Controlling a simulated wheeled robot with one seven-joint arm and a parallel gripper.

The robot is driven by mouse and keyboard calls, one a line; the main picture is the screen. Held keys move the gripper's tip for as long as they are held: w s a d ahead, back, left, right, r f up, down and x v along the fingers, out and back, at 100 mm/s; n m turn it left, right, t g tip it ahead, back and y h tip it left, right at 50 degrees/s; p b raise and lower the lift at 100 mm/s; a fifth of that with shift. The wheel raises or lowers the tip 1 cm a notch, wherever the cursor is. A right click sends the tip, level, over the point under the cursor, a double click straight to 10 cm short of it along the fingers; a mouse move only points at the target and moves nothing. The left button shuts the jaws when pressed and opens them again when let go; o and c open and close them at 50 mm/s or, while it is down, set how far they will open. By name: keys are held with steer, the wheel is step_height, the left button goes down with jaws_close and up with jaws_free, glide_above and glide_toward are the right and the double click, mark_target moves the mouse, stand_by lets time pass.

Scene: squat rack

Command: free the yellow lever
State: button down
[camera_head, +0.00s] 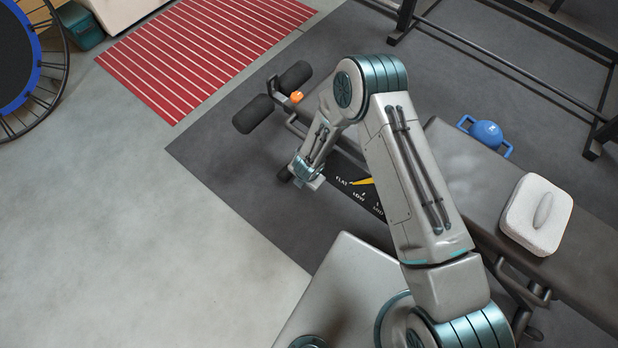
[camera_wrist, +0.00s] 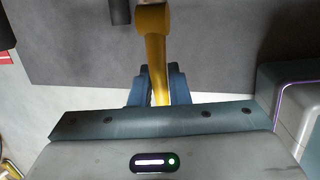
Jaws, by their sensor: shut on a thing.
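The yellow lever (camera_wrist: 154,45) shows in the wrist view as a stem with a rounded knob at its top end. My gripper (camera_wrist: 158,76) is shut on the stem, with one blue finger on each side of it. In the head view my gripper (camera_head: 305,175) is low beside the bench, and its fingertips and the held part are hidden. Just right of it is a black plate (camera_head: 345,190) marked FLAT, LOW and MID, with a yellow pointed piece (camera_head: 362,181) pointing left near FLAT. I cannot tell whether this piece belongs to the lever.
Dark rack bars (camera_head: 500,62) stand behind. Grey floor at left is clear.

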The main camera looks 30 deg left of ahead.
steer(key=shift+s+a, duration=0.1)
steer(key=shift+s, duration=0.25)
steer(key=c, duration=1.4)
jaws_free()
steer(key=shift+w, duration=0.15)
steer(key=p+v, duration=0.2)
steer(key=v, duration=1.1)
steer(key=shift+r, duration=0.35)
